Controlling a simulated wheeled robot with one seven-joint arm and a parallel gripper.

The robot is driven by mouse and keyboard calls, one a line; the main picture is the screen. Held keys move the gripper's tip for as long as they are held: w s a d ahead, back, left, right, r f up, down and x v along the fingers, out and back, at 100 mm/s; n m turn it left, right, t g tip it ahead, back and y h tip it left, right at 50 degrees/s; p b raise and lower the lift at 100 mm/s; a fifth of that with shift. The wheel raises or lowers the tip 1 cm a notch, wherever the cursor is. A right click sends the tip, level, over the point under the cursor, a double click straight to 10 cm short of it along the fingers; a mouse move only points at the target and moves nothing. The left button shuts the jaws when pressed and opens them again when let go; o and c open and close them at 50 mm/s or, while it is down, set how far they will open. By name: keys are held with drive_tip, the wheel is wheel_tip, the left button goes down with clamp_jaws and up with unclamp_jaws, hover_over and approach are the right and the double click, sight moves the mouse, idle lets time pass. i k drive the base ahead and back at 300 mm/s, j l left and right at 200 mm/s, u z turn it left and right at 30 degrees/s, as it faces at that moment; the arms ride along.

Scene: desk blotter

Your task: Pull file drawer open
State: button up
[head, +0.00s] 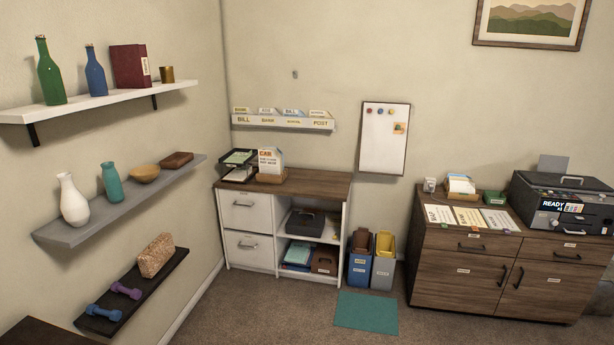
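A white cabinet (275,238) with a brown wooden top stands against the back wall, left of centre. Its left side has two drawers with dark bar handles and small labels, an upper drawer (240,218) and a lower drawer (250,259). Both look closed. A brown wooden cabinet (450,275) at the right also has drawers (470,243) and doors that look closed. The labels are too small to read, so I cannot tell which is the file drawer. My gripper is not in view.
Carpeted floor (270,310) in front of the white cabinet is clear. A teal mat (366,312) lies to its right, near blue (358,268) and grey (382,273) bins. Wall shelves (120,200) with bottles, vases and dumbbells stick out at the left. A printer (560,205) stands at the right.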

sight(247, 211)
drive_tip(key=i+u, duration=0.15)
drive_tip(key=i, duration=0.35)
drive_tip(key=i+l+u, duration=0.1)
drive_tip(key=i, duration=0.35)
drive_tip(key=i+l+u, duration=0.15)
drive_tip(key=i, duration=0.35)
drive_tip(key=i+u, duration=0.75)
drive_tip(key=u, duration=0.15)
drive_tip(key=i+l+u, duration=0.2)
drive_tip(key=i+u, duration=0.25)
drive_tip(key=i+l+u, duration=0.25)
drive_tip(key=u, duration=0.15)
drive_tip(key=i+l+u, duration=0.25)
drive_tip(key=l+u, duration=0.2)
drive_tip(key=i+l+u, duration=0.4)
drive_tip(key=l, duration=0.15)
drive_tip(key=l+u, duration=0.2)
drive_tip(key=i+l+u, duration=0.2)
drive_tip(key=l, duration=0.25)
drive_tip(key=k+j, duration=0.05)
drive_tip(key=k, duration=0.05)
